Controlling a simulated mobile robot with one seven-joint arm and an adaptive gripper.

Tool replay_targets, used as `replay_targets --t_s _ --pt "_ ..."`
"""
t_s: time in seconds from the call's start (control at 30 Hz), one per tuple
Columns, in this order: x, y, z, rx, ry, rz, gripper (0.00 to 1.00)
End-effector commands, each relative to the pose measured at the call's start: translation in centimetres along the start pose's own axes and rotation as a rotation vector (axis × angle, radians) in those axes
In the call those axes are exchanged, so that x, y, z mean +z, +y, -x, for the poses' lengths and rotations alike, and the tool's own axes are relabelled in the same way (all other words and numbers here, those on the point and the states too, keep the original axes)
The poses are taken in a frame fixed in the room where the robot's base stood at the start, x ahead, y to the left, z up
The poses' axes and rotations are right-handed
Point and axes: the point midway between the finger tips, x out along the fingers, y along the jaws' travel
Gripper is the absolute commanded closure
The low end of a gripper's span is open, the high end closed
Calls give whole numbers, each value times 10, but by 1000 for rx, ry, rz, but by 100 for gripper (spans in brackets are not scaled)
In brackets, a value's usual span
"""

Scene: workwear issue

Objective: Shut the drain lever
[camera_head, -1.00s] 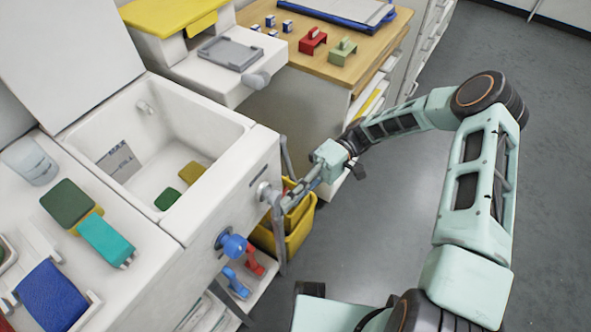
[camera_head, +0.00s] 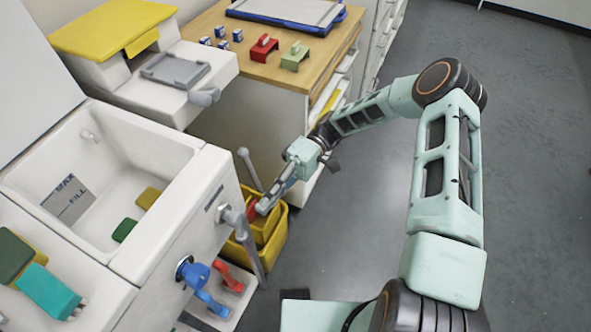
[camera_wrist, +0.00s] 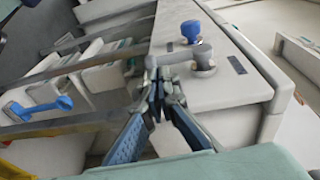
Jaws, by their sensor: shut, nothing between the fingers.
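The drain lever (camera_head: 253,252) is a grey bar on a round grey pivot at the sink's white front panel, hanging down in the head view. Its pivot (camera_wrist: 202,58) also shows in the wrist view, with a grey arm running left behind my fingertips. My gripper (camera_head: 262,208) is closed and empty, just right of the lever's upper part. The closed fingertips also show in the wrist view (camera_wrist: 160,72), close in front of the lever. I cannot tell whether they touch it. The white sink basin (camera_head: 185,190) stands left of the lever.
A blue tap (camera_head: 194,272) sits below the lever pivot. A yellow bucket (camera_head: 272,240) stands behind my gripper, with a grey ball-ended rod (camera_head: 250,167) above it. A wooden-topped table (camera_head: 215,22) is at the back. Open floor lies to the right.

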Motion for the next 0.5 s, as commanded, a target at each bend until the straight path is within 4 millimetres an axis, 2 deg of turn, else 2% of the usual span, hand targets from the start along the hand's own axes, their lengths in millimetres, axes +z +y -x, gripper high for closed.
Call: replay_targets --t_s 0.03,0.2,0.33,0.5 --pt "-1 3 15 7 8 1 100" --pt "-1 5 48 5 6 0 100" --pt "0 6 69 6 5 0 100" --pt "0 7 86 4 4 -1 100"
